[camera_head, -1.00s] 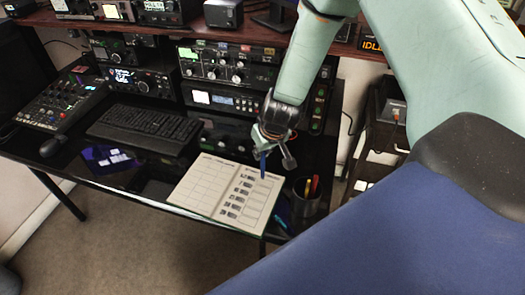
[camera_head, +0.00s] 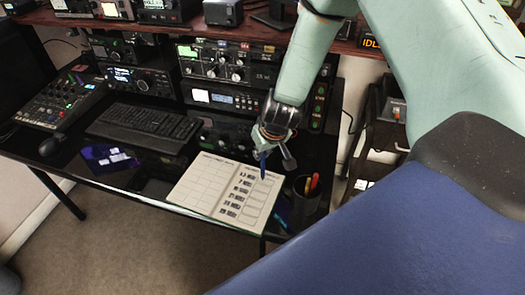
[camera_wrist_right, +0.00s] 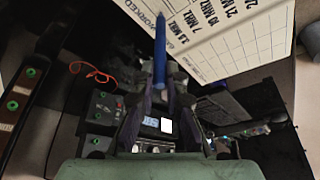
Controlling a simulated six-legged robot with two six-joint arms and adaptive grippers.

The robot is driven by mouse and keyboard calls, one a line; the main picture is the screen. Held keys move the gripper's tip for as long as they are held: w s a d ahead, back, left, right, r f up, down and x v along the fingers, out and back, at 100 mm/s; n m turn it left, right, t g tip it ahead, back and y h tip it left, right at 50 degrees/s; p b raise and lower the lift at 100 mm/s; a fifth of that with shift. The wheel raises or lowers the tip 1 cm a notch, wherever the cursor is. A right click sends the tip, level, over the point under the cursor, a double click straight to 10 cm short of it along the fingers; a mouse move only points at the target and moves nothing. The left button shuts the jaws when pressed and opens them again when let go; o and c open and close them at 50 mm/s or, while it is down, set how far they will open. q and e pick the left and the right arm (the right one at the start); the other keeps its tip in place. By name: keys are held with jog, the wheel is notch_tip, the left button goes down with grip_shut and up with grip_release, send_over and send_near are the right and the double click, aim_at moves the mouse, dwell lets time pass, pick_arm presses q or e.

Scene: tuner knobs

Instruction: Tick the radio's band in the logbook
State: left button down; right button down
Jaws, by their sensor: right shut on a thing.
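The logbook (camera_head: 208,192) lies open on the dark desk; its right page lists several bands in MHz with boxes beside them. It also shows in the right wrist view (camera_wrist_right: 225,42). My right gripper (camera_head: 268,142) is shut on a blue pen (camera_head: 263,165), which points down at the upper part of the right page. In the right wrist view the pen (camera_wrist_right: 160,45) sits between the fingers, its far end over the page; I cannot tell whether it touches. My left gripper is not in view.
A pen cup (camera_head: 306,193) with several pens stands right of the logbook, near the gripper. A keyboard (camera_head: 145,127), a mouse (camera_head: 50,146) and a mixer (camera_head: 60,100) lie to the left. The desk's front edge is close below the logbook.

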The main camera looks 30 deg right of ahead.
jog(key=shift+s+a, duration=0.15)
jog(key=shift+s, duration=0.3)
dwell(0.3)
jog(key=shift+s+d+p, duration=0.2)
jog(key=shift+d+p, duration=0.4)
jog(key=shift+p, duration=0.3)
jog(key=shift+s+d+p, duration=0.15)
jog(key=shift+d+p, duration=0.45)
jog(key=shift+p, duration=0.3)
dwell(0.5)
notch_tip(320, 180, up, 6)
jog(key=p, duration=0.6)
dwell(0.4)
dwell(0.5)
